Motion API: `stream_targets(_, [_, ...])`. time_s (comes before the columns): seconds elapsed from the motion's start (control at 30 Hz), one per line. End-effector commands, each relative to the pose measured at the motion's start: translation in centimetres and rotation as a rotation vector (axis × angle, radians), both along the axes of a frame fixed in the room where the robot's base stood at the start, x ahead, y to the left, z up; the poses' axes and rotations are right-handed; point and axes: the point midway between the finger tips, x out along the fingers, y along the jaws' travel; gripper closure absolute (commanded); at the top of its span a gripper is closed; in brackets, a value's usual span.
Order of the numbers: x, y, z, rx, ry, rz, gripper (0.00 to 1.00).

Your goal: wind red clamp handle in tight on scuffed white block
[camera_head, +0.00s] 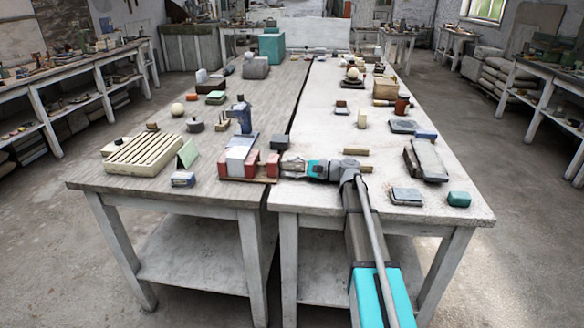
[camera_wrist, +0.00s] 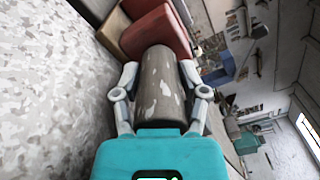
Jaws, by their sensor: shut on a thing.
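A clamp (camera_head: 248,170) with red jaws stands at the front of the left table, by the gap between tables. A white block (camera_head: 238,158) sits between its red parts; contact with the jaws is too small to tell. My gripper (camera_head: 290,167) reaches in from the right. In the wrist view my gripper (camera_wrist: 160,80) is shut on the clamp handle (camera_wrist: 160,95), a worn grey-brown cylinder with pale patches, one finger on each side. The cylinder's far end meets a red clamp part (camera_wrist: 157,32). The white block is not clearly visible in the wrist view.
Grey slabs (camera_head: 430,160) and a teal block (camera_head: 459,199) are on the right table.

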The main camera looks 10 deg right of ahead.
Motion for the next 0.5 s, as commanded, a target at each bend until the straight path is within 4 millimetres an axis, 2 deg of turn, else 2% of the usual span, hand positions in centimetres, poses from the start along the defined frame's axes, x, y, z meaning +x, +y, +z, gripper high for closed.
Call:
stream_targets(0.43, [-0.17,-0.08,-0.13,-0.026,-0.064,0.001,0.93])
stream_targets(0.47, [-0.17,-0.08,-0.14,-0.026,-0.064,0.001,0.44])
stream_targets(0.5, [-0.17,-0.07,-0.14,-0.026,-0.064,0.001,0.37])
